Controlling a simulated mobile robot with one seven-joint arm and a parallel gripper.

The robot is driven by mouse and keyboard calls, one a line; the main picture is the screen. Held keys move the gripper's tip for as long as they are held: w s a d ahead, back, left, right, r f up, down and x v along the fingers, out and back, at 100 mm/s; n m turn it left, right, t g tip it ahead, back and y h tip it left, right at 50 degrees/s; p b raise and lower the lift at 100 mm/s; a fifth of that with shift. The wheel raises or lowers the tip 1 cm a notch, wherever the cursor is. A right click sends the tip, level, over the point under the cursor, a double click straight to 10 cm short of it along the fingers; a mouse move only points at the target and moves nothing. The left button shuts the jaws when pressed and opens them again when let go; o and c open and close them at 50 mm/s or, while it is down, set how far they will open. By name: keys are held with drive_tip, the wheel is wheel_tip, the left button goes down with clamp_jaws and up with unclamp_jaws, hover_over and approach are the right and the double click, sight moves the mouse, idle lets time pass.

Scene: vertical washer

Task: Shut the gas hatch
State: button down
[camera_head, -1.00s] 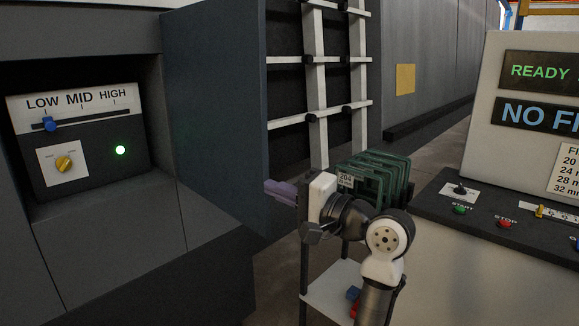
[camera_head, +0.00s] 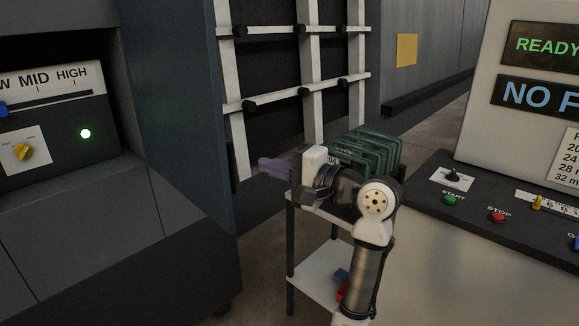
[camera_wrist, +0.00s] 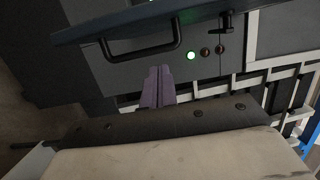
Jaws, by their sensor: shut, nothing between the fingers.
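A dark blue-grey upright panel (camera_head: 180,100), which looks like the open gas hatch, stands out between the control recess and the white-barred rack in the head view. In the wrist view a dark slab edge (camera_wrist: 90,28) crosses the top, with a black bar handle (camera_wrist: 145,53) just below it. My gripper's purple fingers (camera_head: 272,167) are closed together and empty, to the right of the panel's edge in the head view. In the wrist view the fingers (camera_wrist: 157,88) point up toward the handle and look apart from it. The hatch's hinge side is not clear.
A cart (camera_head: 315,264) holding green racks (camera_head: 365,152) stands behind and beside my arm. A console (camera_head: 480,204) with buttons is close on the right. The white-barred rack (camera_head: 312,75) is behind my gripper. A green lamp (camera_wrist: 191,56) shows near the handle.

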drive_tip(key=shift+s+a+p, duration=0.25)
drive_tip(key=shift+a, duration=0.7)
drive_tip(key=shift+s+a+p, duration=0.2)
drive_tip(key=shift+a+p, duration=0.1)
drive_tip(key=shift+a, duration=0.65)
drive_tip(key=shift+s+a+p, duration=0.25)
drive_tip(key=shift+a, duration=0.7)
drive_tip(key=shift+a, duration=0.1)
